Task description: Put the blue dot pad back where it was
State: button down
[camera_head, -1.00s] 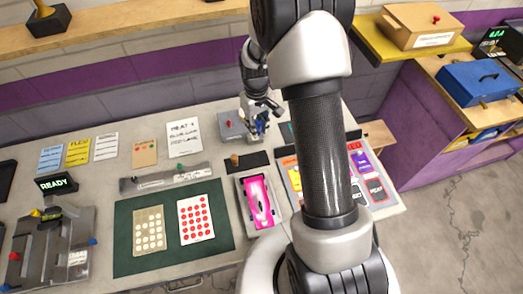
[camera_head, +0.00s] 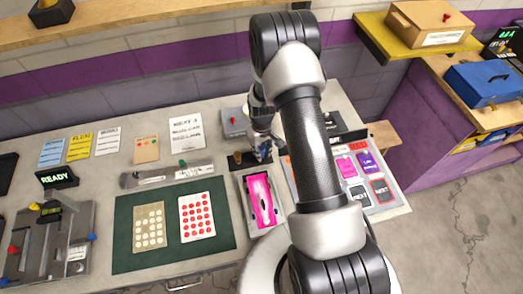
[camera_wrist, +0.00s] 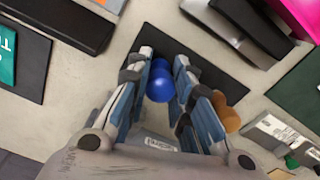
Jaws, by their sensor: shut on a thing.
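My gripper (camera_wrist: 163,88) is shut on the blue dot pad (camera_wrist: 159,82), a rounded blue piece between its fingers in the wrist view. In that view the pad shows against the left part of a black mat (camera_wrist: 160,40). I cannot tell whether it touches the mat. An orange-brown dot pad (camera_wrist: 228,118) stands beside the right finger. In the head view my gripper (camera_head: 262,153) is at the right part of the black mat (camera_head: 248,165), and the brown pad (camera_head: 237,157) is at its left. The blue pad is mostly hidden there.
A grey tray (camera_head: 244,198) holding a pink piece (camera_head: 262,200) lies just in front of the mat. A grey box with a red knob (camera_head: 233,122) stands behind. A button panel (camera_head: 385,205) is at right. Dotted cards lie on a green mat (camera_head: 125,245) at left.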

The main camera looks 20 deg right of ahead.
jog(key=shift+r, duration=0.1)
jog(key=c, duration=1.9)
grip_release()
jog(key=shift+f, duration=0.25)
jog(key=o, duration=0.5)
jog(key=shift+c, duration=0.2)
jog(key=shift+r, duration=0.1)
